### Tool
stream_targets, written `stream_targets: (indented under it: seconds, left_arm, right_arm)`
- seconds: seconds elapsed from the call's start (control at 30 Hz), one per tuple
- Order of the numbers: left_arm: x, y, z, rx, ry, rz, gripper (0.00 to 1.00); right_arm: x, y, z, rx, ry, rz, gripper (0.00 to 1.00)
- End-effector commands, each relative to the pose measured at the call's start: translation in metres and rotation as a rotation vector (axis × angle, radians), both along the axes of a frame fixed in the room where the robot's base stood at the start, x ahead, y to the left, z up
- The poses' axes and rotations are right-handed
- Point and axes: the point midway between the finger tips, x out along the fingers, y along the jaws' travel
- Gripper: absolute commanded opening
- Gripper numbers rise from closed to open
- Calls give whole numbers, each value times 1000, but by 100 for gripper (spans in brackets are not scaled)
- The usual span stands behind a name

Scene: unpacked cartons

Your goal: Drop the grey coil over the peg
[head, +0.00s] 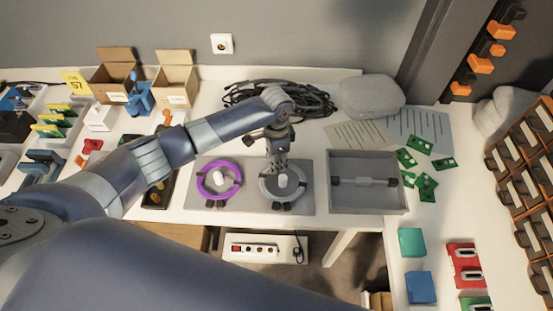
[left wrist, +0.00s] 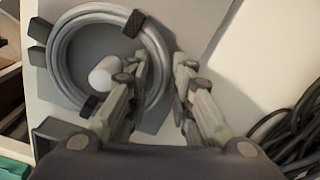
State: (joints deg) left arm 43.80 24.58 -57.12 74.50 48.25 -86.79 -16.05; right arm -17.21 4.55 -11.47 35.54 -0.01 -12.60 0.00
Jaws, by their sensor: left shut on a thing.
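The grey coil (head: 264,192), a ring with black ties, shows at the right half of a grey board in the head view. The white peg (head: 283,181) shows inside its ring. In the left wrist view the coil (left wrist: 66,82) again surrounds the peg (left wrist: 103,75), which sits off-centre. I cannot tell whether the coil rests on the board or is held a little above it. My left gripper (head: 279,169) points down and is shut on the coil's rim, one finger inside the ring and one outside. My right gripper is not in view.
A purple coil (head: 203,190) lies around another white peg on the same board (head: 250,178). A grey tray (head: 368,204) with a rod stands to the right. Black cables (head: 310,100) and a grey pouch (head: 372,96) lie behind. Green circuit boards lie beyond the tray.

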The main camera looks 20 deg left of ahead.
Motion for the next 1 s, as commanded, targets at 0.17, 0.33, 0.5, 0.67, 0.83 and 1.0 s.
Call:
stream_targets:
  seconds: [0.17, 0.33, 0.5, 0.67, 0.83, 1.0]
  left_arm:
    - [0, 0, -6, -1, -1, 0, 0]
    - [0, 0, -5, -1, -1, 0, 45]
    - [0, 0, -5, 0, 0, 0, 45]
    - [0, 0, -2, 0, -1, 0, 45]
    - [1, 0, 21, -2, -5, 0, 45]
    - [1, 0, 58, -2, -5, 0, 45]
  right_arm:
    - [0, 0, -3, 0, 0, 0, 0]
    - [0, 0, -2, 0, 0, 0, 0]
    - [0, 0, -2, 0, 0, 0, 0]
    - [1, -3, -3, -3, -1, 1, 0]
    - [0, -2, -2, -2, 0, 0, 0]
    - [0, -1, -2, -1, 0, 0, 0]
